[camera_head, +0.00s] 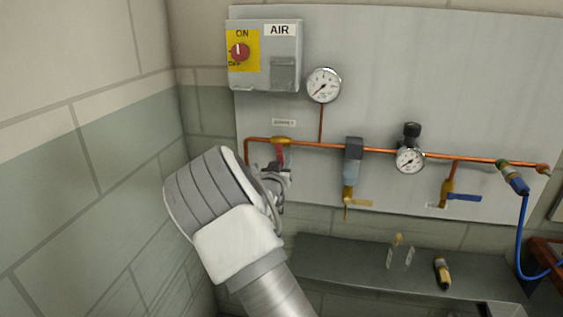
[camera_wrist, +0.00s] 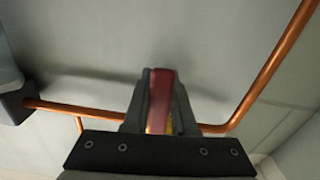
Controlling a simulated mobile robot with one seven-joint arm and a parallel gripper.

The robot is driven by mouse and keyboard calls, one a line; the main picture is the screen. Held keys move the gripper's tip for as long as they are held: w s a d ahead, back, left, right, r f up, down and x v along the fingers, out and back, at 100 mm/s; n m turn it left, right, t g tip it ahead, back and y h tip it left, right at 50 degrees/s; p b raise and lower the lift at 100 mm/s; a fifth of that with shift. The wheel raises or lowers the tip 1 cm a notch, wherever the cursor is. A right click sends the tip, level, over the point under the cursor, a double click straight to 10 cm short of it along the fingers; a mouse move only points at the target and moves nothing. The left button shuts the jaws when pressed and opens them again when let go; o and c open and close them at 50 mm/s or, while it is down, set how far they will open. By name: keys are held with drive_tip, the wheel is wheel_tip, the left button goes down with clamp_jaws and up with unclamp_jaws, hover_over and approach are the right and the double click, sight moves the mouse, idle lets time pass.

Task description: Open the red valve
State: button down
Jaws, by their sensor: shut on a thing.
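The red valve (camera_head: 280,153) sits on the copper pipe at the left of the grey wall panel. Its brass body is on the pipe and its red handle hangs down from it. My gripper (camera_head: 276,172) is at the handle, just below the pipe, and is shut on it. In the wrist view the red handle (camera_wrist: 160,88) stands between the dark fingers of my gripper (camera_wrist: 158,105), with some yellow showing low between them. My arm and fingers hide part of the handle in the head view.
The copper pipe (camera_head: 330,146) runs across the panel (camera_head: 450,50) past a filter (camera_head: 352,165), a regulator gauge (camera_head: 410,160) and a blue-handled valve (camera_head: 464,198). An AIR switch box (camera_head: 285,72) and a round gauge (camera_head: 324,85) are above. A dark shelf (camera_head: 330,262) lies below. The left wall is close.

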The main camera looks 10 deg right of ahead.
sight(304, 138)
drive_tip(key=n, duration=0.1)
drive_tip(key=d+n, duration=0.1)
drive_tip(key=n, duration=0.1)
drive_tip(key=s+d+r+n, duration=0.1)
drive_tip(key=n, duration=0.1)
drive_tip(key=shift+d, duration=0.2)
drive_tip(key=n, duration=0.1)
drive_tip(key=d+r+n, duration=0.1)
drive_tip(key=n, duration=0.1)
drive_tip(key=shift+s+d+r+n+p, duration=0.15)
drive_tip(key=shift+s+n+p, duration=0.15)
drive_tip(key=shift+n+p, duration=0.1)
drive_tip(key=r+n, duration=0.1)
drive_tip(key=n, duration=0.1)
drive_tip(key=d+r+n+p, duration=0.1)
drive_tip(key=n, duration=0.1)
drive_tip(key=shift+s, duration=0.2)
drive_tip(key=shift+d+r+n+p, duration=0.15)
drive_tip(key=shift+r+n, duration=0.35)
drive_tip(key=shift+n, duration=0.55)
drive_tip(key=shift+d+r+n+p, duration=0.15)
drive_tip(key=shift+r+n, duration=0.3)
drive_tip(key=shift+n, duration=0.6)
drive_tip(key=shift+a, duration=0.1)
drive_tip(key=c, duration=0.7)
unclamp_jaws()
drive_tip(key=shift+s, duration=0.15)
